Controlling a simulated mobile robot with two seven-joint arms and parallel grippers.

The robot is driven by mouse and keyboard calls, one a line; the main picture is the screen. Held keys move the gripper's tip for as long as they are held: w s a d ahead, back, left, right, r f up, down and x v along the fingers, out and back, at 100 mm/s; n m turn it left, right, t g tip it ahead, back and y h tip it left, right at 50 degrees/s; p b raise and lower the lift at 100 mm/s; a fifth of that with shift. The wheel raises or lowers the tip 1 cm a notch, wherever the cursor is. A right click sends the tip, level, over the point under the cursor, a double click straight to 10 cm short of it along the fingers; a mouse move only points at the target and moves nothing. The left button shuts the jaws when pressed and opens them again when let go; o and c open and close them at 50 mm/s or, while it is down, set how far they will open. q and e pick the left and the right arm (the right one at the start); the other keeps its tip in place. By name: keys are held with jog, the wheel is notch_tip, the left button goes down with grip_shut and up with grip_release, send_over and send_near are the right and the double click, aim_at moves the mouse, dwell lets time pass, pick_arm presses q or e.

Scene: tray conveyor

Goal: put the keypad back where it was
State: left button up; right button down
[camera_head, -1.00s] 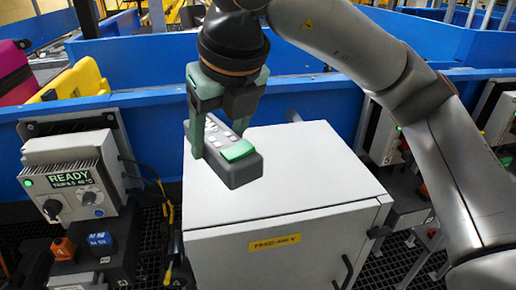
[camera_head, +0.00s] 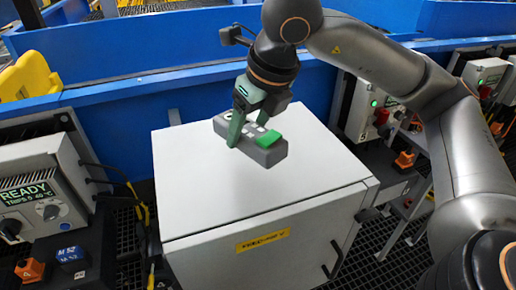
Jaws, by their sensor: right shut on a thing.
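The keypad (camera_head: 262,153) is a dark grey block with a green key and several pale keys on its top face. It is over the top of a white cabinet (camera_head: 190,185), toward the back middle. My right gripper (camera_head: 243,128) comes down from above and is shut on the keypad across its body. The far end of the keypad is partly hidden by the fingers. I cannot tell for sure whether the keypad touches the cabinet top. My left gripper is not in view.
A blue conveyor wall (camera_head: 140,115) runs behind the cabinet. The cabinet top's front and left are clear.

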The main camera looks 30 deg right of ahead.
aim_at(258, 136)
jog(key=d+f, duration=0.2)
jog(key=shift+w+d+f, duration=0.1)
jog(key=shift+f, duration=1.7)
jog(key=shift+f+b, duration=0.1)
jog(key=shift+b, duration=0.25)
jog(key=shift+f, duration=0.2)
jog(key=shift+c, duration=0.4)
grip_release()
jog(key=shift+r, duration=0.15)
